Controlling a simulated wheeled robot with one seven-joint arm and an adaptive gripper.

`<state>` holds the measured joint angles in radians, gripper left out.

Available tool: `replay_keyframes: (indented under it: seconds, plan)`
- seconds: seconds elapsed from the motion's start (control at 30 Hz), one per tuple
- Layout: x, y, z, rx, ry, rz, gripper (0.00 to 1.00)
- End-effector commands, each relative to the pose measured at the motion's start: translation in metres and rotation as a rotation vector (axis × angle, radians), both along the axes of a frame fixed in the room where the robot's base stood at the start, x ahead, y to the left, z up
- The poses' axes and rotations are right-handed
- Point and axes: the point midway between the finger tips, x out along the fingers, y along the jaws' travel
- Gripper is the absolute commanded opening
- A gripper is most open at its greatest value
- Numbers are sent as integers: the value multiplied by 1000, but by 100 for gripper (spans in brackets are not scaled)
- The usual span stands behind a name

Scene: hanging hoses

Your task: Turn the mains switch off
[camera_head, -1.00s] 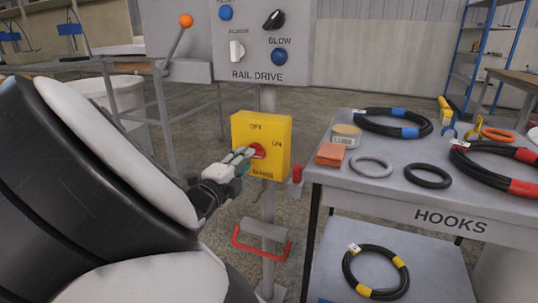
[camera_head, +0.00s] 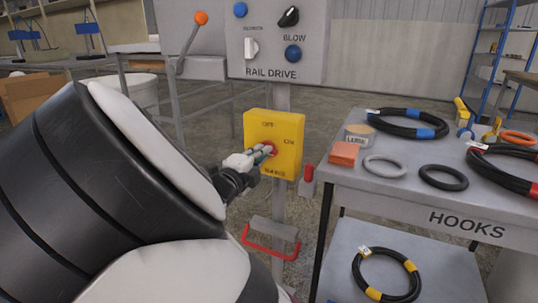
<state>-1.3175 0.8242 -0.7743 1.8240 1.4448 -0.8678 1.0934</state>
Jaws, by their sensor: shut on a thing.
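The mains switch is a yellow box (camera_head: 285,165) on a grey post, with OFF marked at the top and ON at the right. Its red knob (camera_head: 272,150) sits mid-face and is partly hidden by my fingers. My gripper (camera_head: 265,152) reaches in from the left and is shut on the knob. The knob's exact angle is hidden by the fingers.
The grey RAIL DRIVE panel (camera_head: 277,60) stands above the box. A lever with an orange ball (camera_head: 201,18) is up left. The HOOKS table (camera_head: 425,205) with hoses and rings is close on the right. A red-handled bracket (camera_head: 270,243) is below.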

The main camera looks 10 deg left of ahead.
Motion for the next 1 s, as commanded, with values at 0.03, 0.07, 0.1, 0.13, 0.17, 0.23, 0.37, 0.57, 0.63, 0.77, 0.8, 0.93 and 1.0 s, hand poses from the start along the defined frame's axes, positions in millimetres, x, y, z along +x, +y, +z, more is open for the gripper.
replay_keyframes:
  seconds: [0.03,0.07,0.1,0.13,0.17,0.23,0.37,0.57,0.63,0.77,0.8,0.93,1.0]
  plan:
    - [0,0,0,-4,3,0,0]
    - [0,0,0,-8,4,0,0]
    - [0,0,0,-16,7,0,0]
    - [0,0,0,-22,9,0,0]
    - [0,0,0,-31,12,0,0]
    - [0,0,1,-57,22,-1,0]
    - [0,-1,2,-129,49,-1,0]
    - [0,-1,3,-288,108,-1,0]
    - [0,-1,3,-351,130,-1,0]
    - [-1,-1,3,-467,174,0,0]
    - [-1,0,2,-503,186,0,0]
    - [-1,0,3,-619,228,0,0]
    - [-1,0,2,-681,250,0,0]
